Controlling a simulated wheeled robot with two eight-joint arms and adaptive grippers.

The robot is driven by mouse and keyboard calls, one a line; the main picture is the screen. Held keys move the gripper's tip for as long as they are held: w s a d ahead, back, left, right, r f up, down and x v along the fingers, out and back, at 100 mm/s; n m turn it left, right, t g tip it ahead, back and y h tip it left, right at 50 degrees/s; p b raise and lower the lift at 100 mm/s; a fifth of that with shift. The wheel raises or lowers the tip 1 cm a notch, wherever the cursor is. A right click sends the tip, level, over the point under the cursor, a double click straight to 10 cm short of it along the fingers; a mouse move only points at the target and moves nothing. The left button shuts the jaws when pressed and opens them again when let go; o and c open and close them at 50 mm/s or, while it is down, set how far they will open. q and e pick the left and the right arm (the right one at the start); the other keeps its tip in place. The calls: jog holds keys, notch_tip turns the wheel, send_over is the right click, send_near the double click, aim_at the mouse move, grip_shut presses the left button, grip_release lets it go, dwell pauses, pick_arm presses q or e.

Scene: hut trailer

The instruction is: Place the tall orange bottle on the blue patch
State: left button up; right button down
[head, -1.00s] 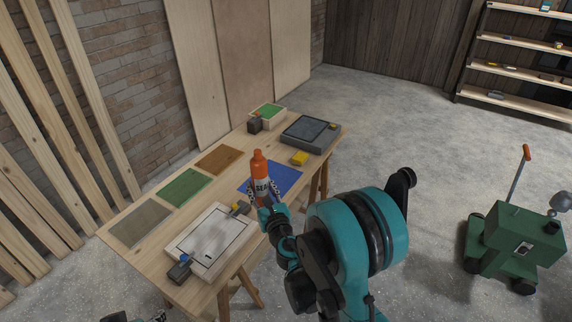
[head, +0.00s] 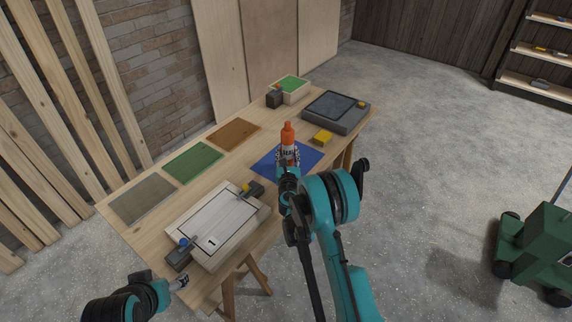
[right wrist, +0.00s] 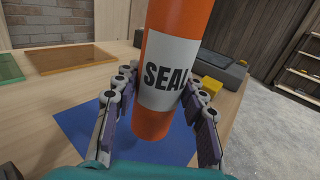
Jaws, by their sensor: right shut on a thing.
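The tall orange bottle (head: 288,136) has a white label and stands upright in my right gripper (head: 288,163). In the right wrist view the bottle (right wrist: 150,120) is between the two fingers of the right gripper (right wrist: 158,110), which is shut on it. The blue patch (head: 308,155) lies on the table behind and around the bottle; it also shows below it in the right wrist view (right wrist: 85,140). I cannot tell whether the bottle's base touches the patch. My left gripper (head: 182,281) is at the table's front left, apart from everything; its finger opening is too small to tell.
A white board box (head: 215,225) with dark clamps lies on the table's near side. Brown (head: 234,134), green (head: 192,162) and grey (head: 142,198) patches lie along the back. A yellow block (head: 322,138) and grey tray (head: 337,110) stand beyond the blue patch.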

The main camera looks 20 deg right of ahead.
jog(key=shift+w+a+f, duration=0.2)
jog(key=shift+w+f, duration=0.25)
jog(key=shift+w, duration=0.1)
notch_tip(320, 180, down, 4)
jog(key=shift+r+b, duration=0.1)
jog(key=shift+b, duration=1.05)
jog(key=shift+r, duration=0.1)
jog(key=shift+f, duration=0.2)
jog(key=c, duration=0.9)
grip_release()
jog(key=shift+r, duration=0.1)
jog(key=shift+r, duration=0.1)
